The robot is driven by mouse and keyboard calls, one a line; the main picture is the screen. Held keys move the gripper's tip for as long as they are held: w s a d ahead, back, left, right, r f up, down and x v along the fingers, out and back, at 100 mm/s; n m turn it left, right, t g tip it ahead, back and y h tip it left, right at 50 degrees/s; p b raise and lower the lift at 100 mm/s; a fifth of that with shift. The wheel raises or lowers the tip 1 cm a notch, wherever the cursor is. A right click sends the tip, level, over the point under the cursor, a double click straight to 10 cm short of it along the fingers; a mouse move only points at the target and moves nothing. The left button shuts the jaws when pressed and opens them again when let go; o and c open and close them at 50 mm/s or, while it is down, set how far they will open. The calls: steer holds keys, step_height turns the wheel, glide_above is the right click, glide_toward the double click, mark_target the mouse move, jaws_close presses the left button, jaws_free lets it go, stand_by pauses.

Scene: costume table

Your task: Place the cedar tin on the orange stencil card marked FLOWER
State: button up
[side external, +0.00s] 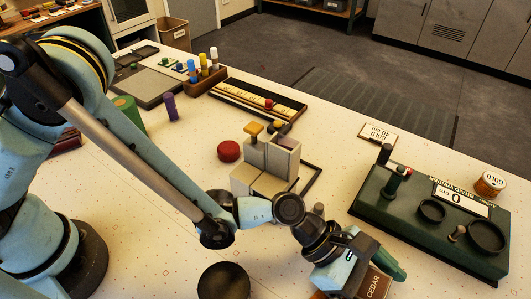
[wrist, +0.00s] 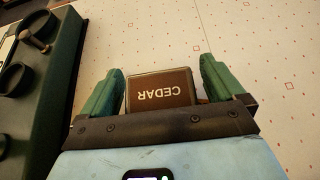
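The cedar tin (wrist: 160,88) is a dark brown box with CEDAR in pale letters. In the wrist view it stands between the two green fingers of my gripper (wrist: 162,66), with narrow gaps beside it at the fingertips. The fingers are apart and look open around it. In the side external view the tin (side external: 376,284) is at the bottom edge, partly hidden by my gripper (side external: 372,266). A sliver of orange shows near the tin in both views; I cannot tell whether it is the orange stencil card. No FLOWER marking is readable.
A dark green stand (side external: 430,218) with round cups is close to my gripper; it also shows at the left of the wrist view (wrist: 55,75). Grey blocks (side external: 268,165), a red disc (side external: 229,151) and a black disc (side external: 223,281) stand leftward. The table right of the tin is clear in the wrist view.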

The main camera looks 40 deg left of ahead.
steer(key=shift+r, duration=0.2)
steer(key=v, duration=1.2)
